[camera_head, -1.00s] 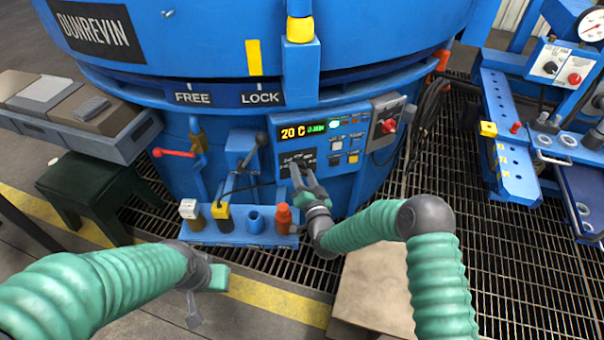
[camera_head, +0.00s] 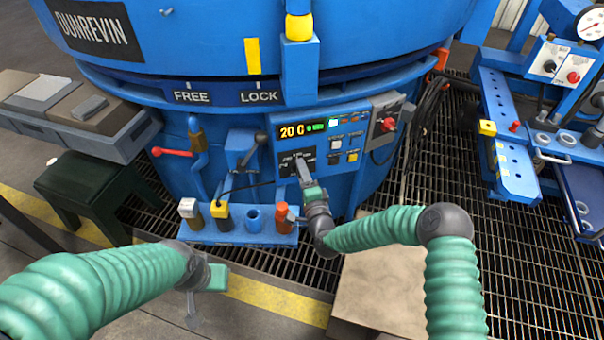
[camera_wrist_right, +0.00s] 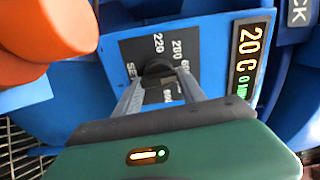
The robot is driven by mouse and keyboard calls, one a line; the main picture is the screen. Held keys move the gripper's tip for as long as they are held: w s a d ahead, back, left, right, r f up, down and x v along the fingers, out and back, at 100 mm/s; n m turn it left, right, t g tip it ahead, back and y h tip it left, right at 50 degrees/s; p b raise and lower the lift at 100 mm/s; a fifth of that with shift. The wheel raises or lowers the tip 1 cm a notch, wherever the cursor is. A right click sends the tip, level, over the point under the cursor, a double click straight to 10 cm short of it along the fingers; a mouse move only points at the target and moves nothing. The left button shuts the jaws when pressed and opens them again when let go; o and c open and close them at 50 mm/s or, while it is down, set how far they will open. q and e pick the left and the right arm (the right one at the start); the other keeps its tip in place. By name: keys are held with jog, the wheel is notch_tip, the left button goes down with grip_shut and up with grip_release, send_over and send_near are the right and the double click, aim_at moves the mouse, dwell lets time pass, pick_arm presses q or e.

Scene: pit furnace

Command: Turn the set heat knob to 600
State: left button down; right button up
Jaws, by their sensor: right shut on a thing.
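The set heat knob (camera_wrist_right: 158,72) is a dark round knob on a black dial plate (camera_wrist_right: 185,45) with white numbers, among them 220 and 260. The dial plate also shows on the blue control panel in the head view (camera_head: 287,163). My right gripper (camera_wrist_right: 160,85) is shut on the knob, its two fingers on either side of it. In the head view my right gripper (camera_head: 301,165) covers most of the knob. The display (camera_head: 302,129) reads 20 C. My left gripper (camera_head: 203,300) hangs low at the left, away from the panel; its jaws are unclear.
A blue shelf (camera_head: 235,240) with several coloured-topped pieces sits below the panel. An orange-topped piece (camera_wrist_right: 50,30) is close to my right gripper. A red knob (camera_head: 388,124) is on the grey box right of the panel. Open grating lies to the right.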

jog(key=shift+d+f+m, duration=0.15)
jog(key=shift+f+m, duration=0.15)
dwell(0.4)
jog(key=o, duration=1.4)
jog(key=shift+c, duration=0.2)
jog(key=shift+r, duration=0.15)
jog(key=shift+s, duration=0.15)
